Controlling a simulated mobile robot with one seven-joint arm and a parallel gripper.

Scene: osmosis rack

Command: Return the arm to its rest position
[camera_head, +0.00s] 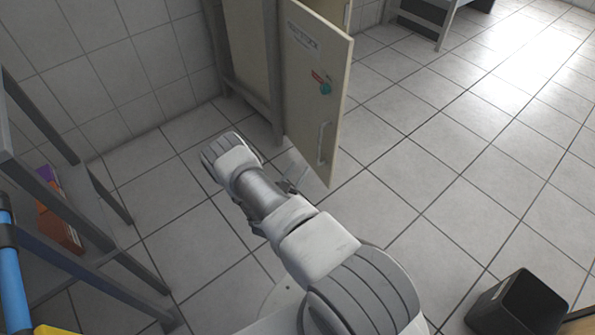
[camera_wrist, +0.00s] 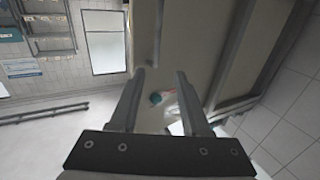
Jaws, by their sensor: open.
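My arm reaches out from the bottom of the head view toward the open cabinet door. My gripper (camera_wrist: 160,98) shows in the wrist view with its two fingers apart and nothing between them. In the head view the gripper is mostly hidden by the arm, low beside the door. The cream cabinet door (camera_head: 308,90) stands swung open, with a label, a red mark, a teal round piece and a vertical handle (camera_head: 322,143). Behind the fingers in the wrist view are the door's teal and red marks. I cannot tell whether the gripper touches the door.
A grey metal shelf (camera_head: 92,265) with orange and purple boxes stands at the left. A dark bin (camera_head: 517,303) stands at the bottom right. A grey bench leg (camera_head: 445,28) is at the top right. The tiled floor (camera_head: 450,170) right of the door is clear.

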